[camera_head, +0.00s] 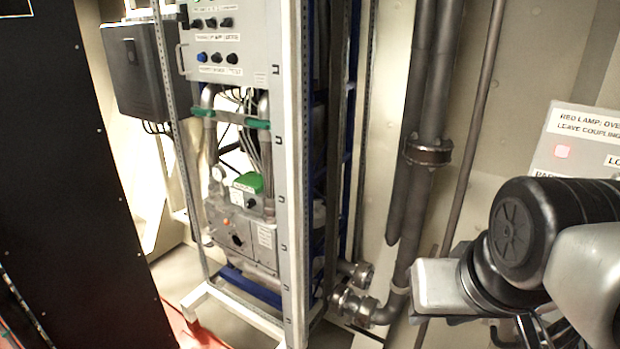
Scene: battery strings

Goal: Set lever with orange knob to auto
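A small orange spot (227,222) shows on the front of a grey unit low in the white rack. It may be the orange knob, but it is too small to tell, and no lever arm or "auto" marking can be read. My arm fills the lower right. Dark parts at the bottom edge look like my gripper (538,334), mostly cut off by the frame. Its fingertips are not clear, so I cannot tell whether it is open or shut. It is far to the right of the rack and touches nothing that I can see.
A control panel (225,48) with several knobs tops the white rack (292,190). Thick vertical pipes (418,130) stand between the rack and my arm. A black cabinet (70,170) stands at left.

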